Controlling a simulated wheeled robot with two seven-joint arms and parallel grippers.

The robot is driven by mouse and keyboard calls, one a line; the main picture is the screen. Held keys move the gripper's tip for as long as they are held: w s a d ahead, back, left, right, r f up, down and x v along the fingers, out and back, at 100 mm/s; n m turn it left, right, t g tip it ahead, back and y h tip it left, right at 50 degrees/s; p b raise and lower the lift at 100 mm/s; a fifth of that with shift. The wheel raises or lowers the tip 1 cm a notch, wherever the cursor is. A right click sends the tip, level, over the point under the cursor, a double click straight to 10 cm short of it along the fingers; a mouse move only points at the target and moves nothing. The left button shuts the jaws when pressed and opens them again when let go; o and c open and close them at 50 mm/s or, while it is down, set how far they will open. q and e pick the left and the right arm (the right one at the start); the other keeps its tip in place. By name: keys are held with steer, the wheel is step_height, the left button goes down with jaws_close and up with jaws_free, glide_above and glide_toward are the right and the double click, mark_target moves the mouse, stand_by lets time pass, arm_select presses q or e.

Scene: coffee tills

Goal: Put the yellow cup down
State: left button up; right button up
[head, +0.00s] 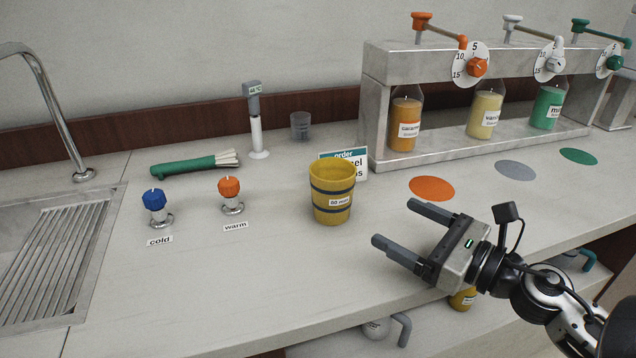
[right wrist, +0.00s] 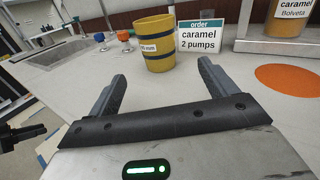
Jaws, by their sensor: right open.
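The yellow cup (head: 332,177) with dark bands and a white label stands upright on the counter in front of the order card. It also shows in the right wrist view (right wrist: 155,52), ahead of the fingertips. My right gripper (head: 395,224) is open and empty, to the right of the cup and apart from it. In the right wrist view the two fingers (right wrist: 163,82) are spread with only bare counter between them. My left gripper is not seen in the head view. At the left edge of the right wrist view a dark part shows that I cannot identify.
The order card (right wrist: 201,36) reads caramel, 2 pumps. An orange disc (head: 432,188), a grey disc (head: 515,169) and a green disc (head: 578,156) lie before the pump rack (head: 376,110). Cold (head: 156,206) and warm (head: 231,196) knobs stand left. The front counter is clear.

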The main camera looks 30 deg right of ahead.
mark_target(331, 188)
steer(key=p+x, duration=0.3)
steer(key=x, duration=0.6)
steer(key=shift+w+a+r, duration=0.1)
steer(key=shift+w+r, duration=0.05)
steer(key=shift+w, duration=0.2)
steer(key=shift+w+a+p, duration=0.2)
steer(key=shift+w+p, duration=0.25)
steer(key=shift+w, duration=0.2)
steer(key=p+x, duration=0.1)
steer(key=x, duration=0.3)
steer(key=shift+a+p, duration=0.1)
steer(key=shift+p, duration=0.2)
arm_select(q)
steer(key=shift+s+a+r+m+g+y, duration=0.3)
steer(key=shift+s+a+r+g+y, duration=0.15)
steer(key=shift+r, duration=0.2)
arm_select(e)
steer(key=shift+w+a, duration=0.15)
steer(key=shift+w, duration=0.15)
steer(key=c, duration=1.1)
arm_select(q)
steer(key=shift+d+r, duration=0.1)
arm_select(e)
steer(key=shift+c, duration=0.5)
